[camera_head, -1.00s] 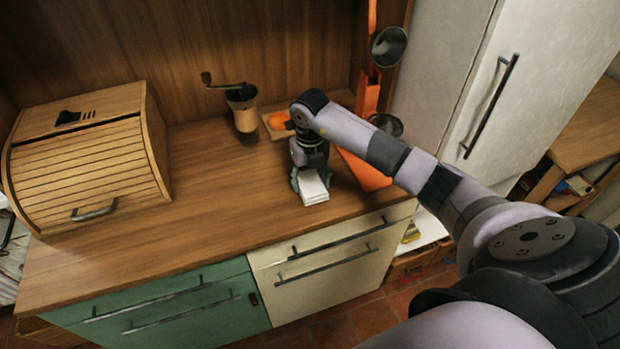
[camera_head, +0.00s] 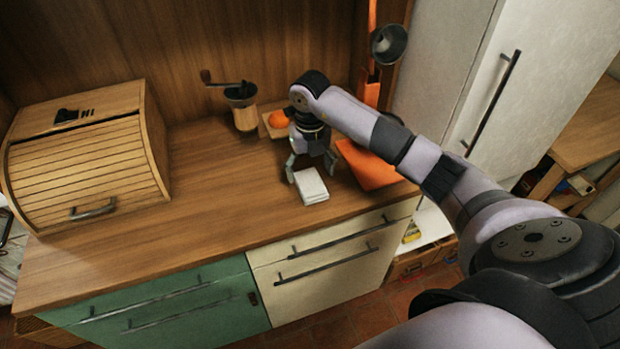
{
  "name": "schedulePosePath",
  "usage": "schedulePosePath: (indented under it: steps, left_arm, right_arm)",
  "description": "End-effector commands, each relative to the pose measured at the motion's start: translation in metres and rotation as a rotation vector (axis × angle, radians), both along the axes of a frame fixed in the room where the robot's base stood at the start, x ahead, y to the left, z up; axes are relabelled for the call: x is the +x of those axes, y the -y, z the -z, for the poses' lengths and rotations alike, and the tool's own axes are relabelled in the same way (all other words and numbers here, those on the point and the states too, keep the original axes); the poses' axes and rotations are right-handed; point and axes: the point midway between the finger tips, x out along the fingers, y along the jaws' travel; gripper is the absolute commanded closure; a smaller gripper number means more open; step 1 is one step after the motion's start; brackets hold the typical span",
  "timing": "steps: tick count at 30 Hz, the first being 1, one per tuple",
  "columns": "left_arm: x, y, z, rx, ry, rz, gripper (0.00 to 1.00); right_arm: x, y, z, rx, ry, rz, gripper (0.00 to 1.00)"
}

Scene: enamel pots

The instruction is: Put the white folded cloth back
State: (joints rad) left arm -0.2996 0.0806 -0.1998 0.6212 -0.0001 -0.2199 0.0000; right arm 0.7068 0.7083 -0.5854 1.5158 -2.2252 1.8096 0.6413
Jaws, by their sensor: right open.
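The white folded cloth (camera_head: 312,187) lies flat on the wooden counter (camera_head: 225,205), close to its front edge above the cream drawers. My right gripper (camera_head: 311,172) is above and just behind the cloth, pointing down, with its fingers spread to either side of the cloth's back end. It is open and holds nothing. I cannot tell whether a finger still touches the cloth. My left gripper is out of view.
A wooden bread box (camera_head: 85,165) stands at the left. A coffee grinder (camera_head: 242,108) and a small wooden tray with an orange thing (camera_head: 279,118) are at the back. An orange board or cloth (camera_head: 368,166) lies right of my gripper. The counter's left middle is clear.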

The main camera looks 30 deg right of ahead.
Motion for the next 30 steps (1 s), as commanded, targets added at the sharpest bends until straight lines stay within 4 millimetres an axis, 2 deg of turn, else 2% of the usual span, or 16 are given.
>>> schedulePosePath:
  steps: [6, 12, 18, 30]
  left_arm:
    - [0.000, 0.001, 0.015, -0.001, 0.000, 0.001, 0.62]
    - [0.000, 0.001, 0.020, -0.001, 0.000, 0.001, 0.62]
    - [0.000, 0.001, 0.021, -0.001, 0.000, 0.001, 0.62]
    - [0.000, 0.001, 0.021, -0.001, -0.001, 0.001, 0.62]
  right_arm:
    - [0.002, 0.000, -0.047, 0.000, 0.006, -0.001, 0.27]
    - [0.001, 0.000, -0.077, 0.000, 0.003, -0.001, 0.27]
    - [0.000, 0.000, -0.087, 0.000, 0.001, 0.000, 0.27]
    - [0.000, 0.000, -0.086, 0.001, 0.000, 0.000, 0.27]
